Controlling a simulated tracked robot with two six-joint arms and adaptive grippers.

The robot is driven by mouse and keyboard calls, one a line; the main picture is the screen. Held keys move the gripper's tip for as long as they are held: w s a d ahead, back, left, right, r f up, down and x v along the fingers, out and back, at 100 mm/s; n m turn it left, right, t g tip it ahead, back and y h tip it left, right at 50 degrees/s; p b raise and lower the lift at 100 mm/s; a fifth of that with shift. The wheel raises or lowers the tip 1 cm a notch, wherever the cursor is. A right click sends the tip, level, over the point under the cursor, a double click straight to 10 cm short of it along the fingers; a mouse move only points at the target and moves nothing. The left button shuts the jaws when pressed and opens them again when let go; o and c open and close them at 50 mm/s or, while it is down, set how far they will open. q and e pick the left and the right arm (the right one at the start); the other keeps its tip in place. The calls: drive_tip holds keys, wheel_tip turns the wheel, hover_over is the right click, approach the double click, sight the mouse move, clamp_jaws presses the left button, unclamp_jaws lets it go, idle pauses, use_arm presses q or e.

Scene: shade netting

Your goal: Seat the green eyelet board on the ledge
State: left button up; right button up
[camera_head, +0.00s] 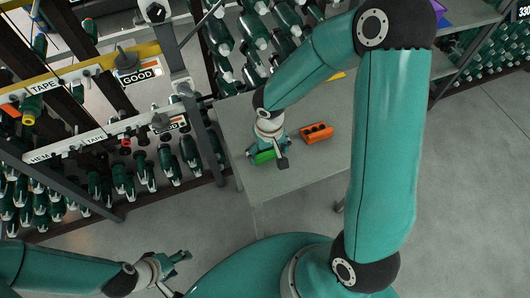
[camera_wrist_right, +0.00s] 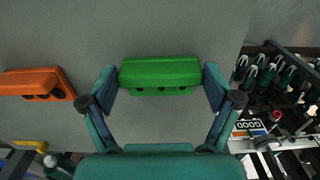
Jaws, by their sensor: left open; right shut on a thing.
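The green eyelet board (camera_head: 263,156) is at the left part of the grey table (camera_head: 295,180). In the right wrist view the green board (camera_wrist_right: 160,72) lies crosswise between the fingers of my right gripper (camera_wrist_right: 161,84), one at each end, with dark holes along its near side. My right gripper (camera_head: 270,150) is shut on it from above; I cannot tell whether the board touches the table. My left gripper (camera_head: 178,271) is open and empty at the lower left, away from the table. I cannot tell which surface is the ledge.
An orange board with holes (camera_head: 317,133) lies on the table just right of the green one; it also shows in the right wrist view (camera_wrist_right: 38,83). Labelled rails and a GOOD sign (camera_head: 138,76) stand left, above racks of dark green bottle-like items (camera_head: 143,166). The table's front is clear.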

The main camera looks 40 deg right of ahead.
drive_tip(key=shift+r, duration=0.15)
wheel_tip(320, 180, up, 20)
drive_tip(key=f, duration=0.1)
drive_tip(key=n, duration=0.1)
approach(268, 154)
drive_tip(key=w+a, duration=0.2)
drive_tip(key=w, duration=0.1)
drive_tip(key=shift+n, duration=0.4)
drive_tip(key=w+f, duration=0.1)
drive_tip(key=w+a+f, duration=0.1)
drive_tip(key=f, duration=0.1)
drive_tip(key=w+f, duration=0.1)
drive_tip(key=shift+w+a+f, duration=0.25)
drive_tip(key=shift+f, duration=0.15)
drive_tip(key=w, duration=0.2)
drive_tip(key=w+f, duration=0.1)
drive_tip(key=shift+a+n+p, duration=0.3)
drive_tip(key=shift+a, duration=0.05)
drive_tip(key=shift+w+a+r, duration=0.1)
drive_tip(key=shift+w, duration=0.4)
